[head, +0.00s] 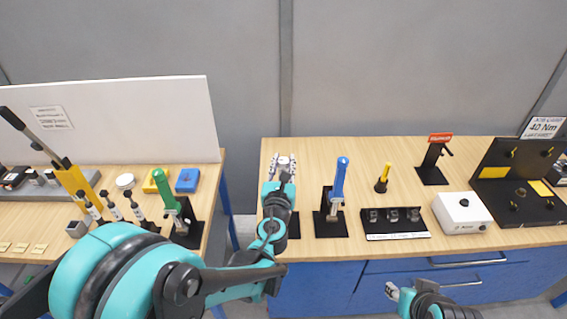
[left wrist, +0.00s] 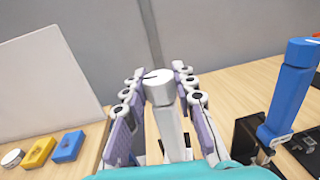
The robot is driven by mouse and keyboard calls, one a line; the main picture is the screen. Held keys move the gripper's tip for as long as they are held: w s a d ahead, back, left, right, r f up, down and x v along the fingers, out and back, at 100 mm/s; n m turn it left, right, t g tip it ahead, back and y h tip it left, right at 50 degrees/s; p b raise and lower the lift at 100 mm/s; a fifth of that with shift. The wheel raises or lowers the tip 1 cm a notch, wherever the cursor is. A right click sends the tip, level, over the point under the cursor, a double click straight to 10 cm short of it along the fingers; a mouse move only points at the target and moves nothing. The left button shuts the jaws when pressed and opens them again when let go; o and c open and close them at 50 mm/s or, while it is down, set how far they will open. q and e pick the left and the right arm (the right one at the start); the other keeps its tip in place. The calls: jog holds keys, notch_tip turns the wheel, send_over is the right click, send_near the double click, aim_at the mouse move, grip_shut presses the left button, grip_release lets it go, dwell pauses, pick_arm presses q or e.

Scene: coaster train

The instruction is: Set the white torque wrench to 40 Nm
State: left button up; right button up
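The white torque wrench (left wrist: 163,95) stands upright between the fingers of my left gripper (left wrist: 165,110) in the left wrist view. The fingers are open on either side of it, with a gap showing on the left; contact on the right is unclear. In the head view my left gripper (head: 283,165) is above the black stand (head: 294,226), and my arm hides most of the wrench. Its scale cannot be read. My right gripper (head: 392,291) is low in the head view, in front of the bench and away from the wrench; its finger opening is unclear.
A blue wrench (head: 339,180) stands close on the right, a green one (head: 165,190) on the left table. Sockets (head: 393,215), a white box (head: 462,212) and a black panel (head: 495,170) with a "40 Nm" sign (head: 543,127) are further right. A gap separates the tables.

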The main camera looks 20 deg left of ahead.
pick_arm(q)
jog(key=o, duration=0.5)
jog(key=shift+c, duration=0.2)
jog(key=shift+s, duration=0.1)
jog(key=s+d, duration=0.2)
jog(key=s, duration=0.9)
jog(key=shift+s, duration=0.4)
